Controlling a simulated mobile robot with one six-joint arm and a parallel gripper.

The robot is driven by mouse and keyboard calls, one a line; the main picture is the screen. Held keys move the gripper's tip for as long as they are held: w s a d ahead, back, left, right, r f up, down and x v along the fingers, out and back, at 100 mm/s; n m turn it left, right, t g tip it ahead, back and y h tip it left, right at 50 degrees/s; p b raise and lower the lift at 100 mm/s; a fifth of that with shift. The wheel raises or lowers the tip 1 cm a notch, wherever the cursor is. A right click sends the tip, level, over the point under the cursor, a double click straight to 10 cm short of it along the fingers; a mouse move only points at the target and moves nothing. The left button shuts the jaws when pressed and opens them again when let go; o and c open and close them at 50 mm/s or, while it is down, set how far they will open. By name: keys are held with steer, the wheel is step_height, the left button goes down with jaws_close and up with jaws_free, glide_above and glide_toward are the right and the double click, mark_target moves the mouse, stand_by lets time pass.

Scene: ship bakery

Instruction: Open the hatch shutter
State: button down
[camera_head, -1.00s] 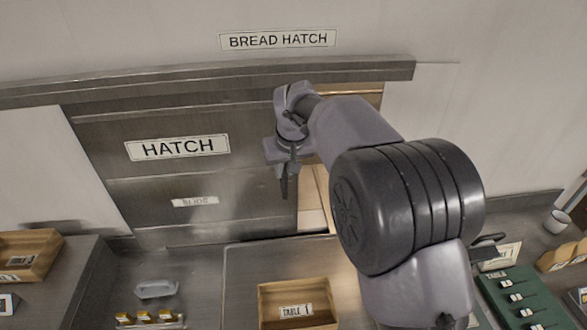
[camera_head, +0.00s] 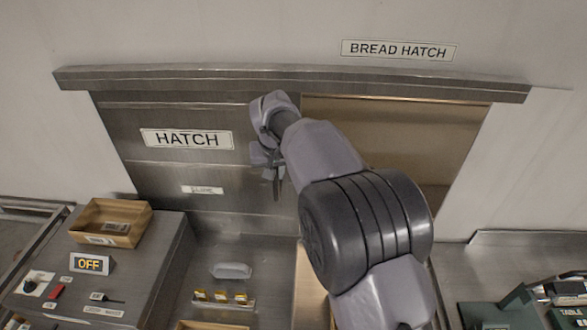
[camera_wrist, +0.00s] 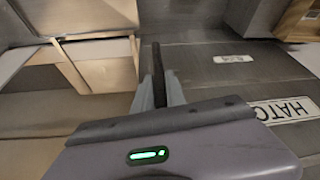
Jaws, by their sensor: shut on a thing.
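The grey metal hatch shutter (camera_head: 160,185) bears a HATCH label (camera_head: 187,139) and covers the left part of the hatch. To its right the bread hatch opening (camera_head: 400,130) shows a brownish interior, partly hidden by my arm. My gripper (camera_head: 273,178) is at the shutter's right edge. In the wrist view my gripper (camera_wrist: 158,92) is shut on a dark upright bar, the shutter handle (camera_wrist: 156,60). The shutter (camera_wrist: 225,82) lies right of the fingers there, and the opening with pale brown surfaces (camera_wrist: 100,60) lies left.
A metal rail (camera_head: 200,78) runs above the hatch, under the BREAD HATCH sign (camera_head: 400,50). Below, the counter holds a wooden box (camera_head: 112,222), an OFF sign (camera_head: 90,264), a pale grey block (camera_head: 231,270) and a dark green item (camera_head: 500,315) at lower right.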

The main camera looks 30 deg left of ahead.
steer(key=shift+s+a, duration=0.2)
steer(key=shift+a, duration=0.25)
steer(key=shift+s+a, duration=0.2)
steer(key=shift+a, duration=0.25)
steer(key=c, duration=1.4)
jaws_free()
steer(key=shift+o, duration=0.2)
steer(key=v, duration=1.7)
steer(key=shift+d+r+b, duration=0.15)
steer(key=shift+r+b, duration=0.1)
steer(key=shift+b, duration=0.1)
steer(key=shift+s, duration=0.1)
